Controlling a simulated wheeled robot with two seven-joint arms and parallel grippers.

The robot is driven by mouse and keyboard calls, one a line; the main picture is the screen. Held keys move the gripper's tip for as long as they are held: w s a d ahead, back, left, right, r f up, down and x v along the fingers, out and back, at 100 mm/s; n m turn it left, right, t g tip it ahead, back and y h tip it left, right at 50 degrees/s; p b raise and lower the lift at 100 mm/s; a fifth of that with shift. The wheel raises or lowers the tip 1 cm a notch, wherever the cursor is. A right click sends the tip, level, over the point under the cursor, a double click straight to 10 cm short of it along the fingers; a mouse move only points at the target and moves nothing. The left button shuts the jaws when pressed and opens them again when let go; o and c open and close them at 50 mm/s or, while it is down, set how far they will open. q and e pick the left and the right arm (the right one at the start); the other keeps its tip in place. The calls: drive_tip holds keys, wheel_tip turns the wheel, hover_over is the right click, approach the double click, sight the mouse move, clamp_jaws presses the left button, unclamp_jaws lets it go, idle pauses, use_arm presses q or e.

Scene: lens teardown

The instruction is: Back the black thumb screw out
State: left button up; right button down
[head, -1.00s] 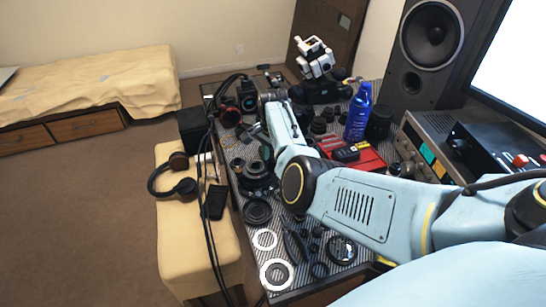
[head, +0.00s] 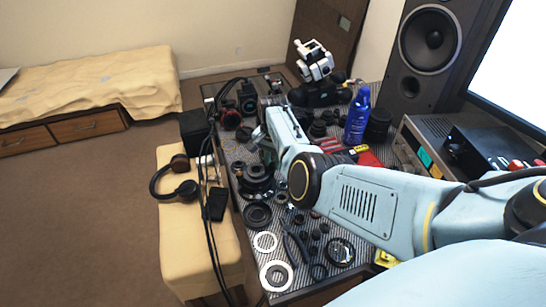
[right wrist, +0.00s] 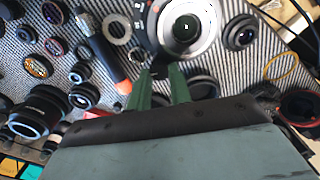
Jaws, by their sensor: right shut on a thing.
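In the right wrist view my right gripper (right wrist: 158,78) has two green fingers. They are close together on a small black piece, which I take to be the black thumb screw (right wrist: 159,70). The fingers hide most of it. In the head view my right gripper (head: 260,137) is small and points down at the crowded bench. My left gripper is not in view.
Loose lenses, rings and tools crowd the striped bench mat (head: 300,283). A blue bottle (head: 357,115) stands upright at the right beside a black cylinder. A red box (head: 368,158) lies partly behind my arm. Headphones (head: 176,184) rest on the cream bench at the left.

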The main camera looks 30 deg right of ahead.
drive_tip(key=n+p, duration=0.1)
drive_tip(key=n, duration=0.1)
drive_tip(key=shift+r+n, duration=0.1)
drive_tip(key=shift+n, duration=0.3)
drive_tip(key=n+p, duration=0.1)
drive_tip(key=n, duration=0.1)
drive_tip(key=shift+n, duration=0.4)
drive_tip(key=n+p, duration=0.1)
drive_tip(key=n, duration=0.4)
drive_tip(key=shift+w+a, duration=0.1)
drive_tip(key=shift+n, duration=0.3)
drive_tip(key=c, duration=1.3)
unclamp_jaws()
drive_tip(key=shift+o, duration=0.2)
drive_tip(key=shift+a, duration=0.1)
